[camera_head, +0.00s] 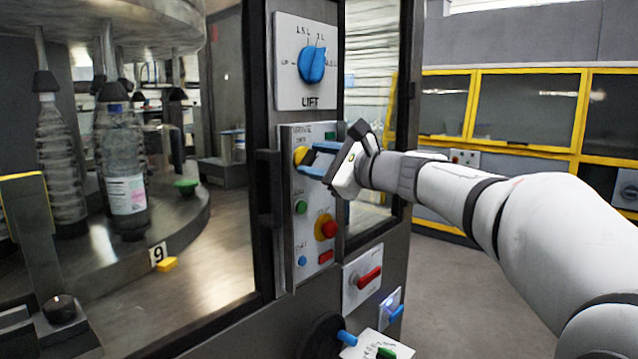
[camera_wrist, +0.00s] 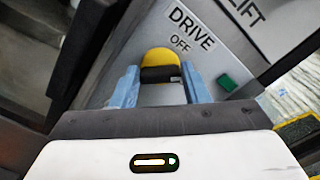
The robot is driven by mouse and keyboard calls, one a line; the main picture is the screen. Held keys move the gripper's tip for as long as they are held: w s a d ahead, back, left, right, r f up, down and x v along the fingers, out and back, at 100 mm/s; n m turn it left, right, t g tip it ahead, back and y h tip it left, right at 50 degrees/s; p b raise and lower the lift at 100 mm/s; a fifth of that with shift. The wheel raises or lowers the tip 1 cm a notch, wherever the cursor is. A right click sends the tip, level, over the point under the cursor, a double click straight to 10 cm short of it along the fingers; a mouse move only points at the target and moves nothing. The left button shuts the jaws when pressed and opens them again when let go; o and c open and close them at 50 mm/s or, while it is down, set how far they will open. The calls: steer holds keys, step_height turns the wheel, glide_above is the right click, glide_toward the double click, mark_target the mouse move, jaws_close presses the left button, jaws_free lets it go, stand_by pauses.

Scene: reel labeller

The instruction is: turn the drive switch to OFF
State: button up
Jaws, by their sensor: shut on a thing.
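The drive switch (camera_head: 299,156) is a yellow round knob at the top of the narrow control panel on the machine's post. In the wrist view the yellow knob (camera_wrist: 158,60) shows a dark band, with the printed words DRIVE and OFF (camera_wrist: 180,44) beside it at the upper right. My gripper (camera_wrist: 160,76) has its two blue fingers on either side of the knob and is shut on it. In the head view my gripper (camera_head: 312,160) reaches the knob from the right and partly hides it. I cannot tell which mark the switch points to.
Above is the LIFT panel with a blue knob (camera_head: 312,65). Below the switch are a green button (camera_head: 300,206), a red knob on yellow (camera_head: 326,228) and a red-handled switch (camera_head: 369,277). A black door handle (camera_head: 268,187) stands left of the panel. Bottles (camera_head: 125,180) stand behind the frame.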

steer(key=n+b, duration=0.2)
steer(key=b, duration=0.1)
steer(key=f+n+b, duration=0.1)
steer(key=n+b, duration=0.6)
steer(key=shift+r, duration=0.15)
steer(key=shift+s+r, duration=0.1)
stand_by(0.3)
steer(key=o, duration=1)
steer(key=v, duration=0.7)
steer(key=shift+s+d, duration=0.3)
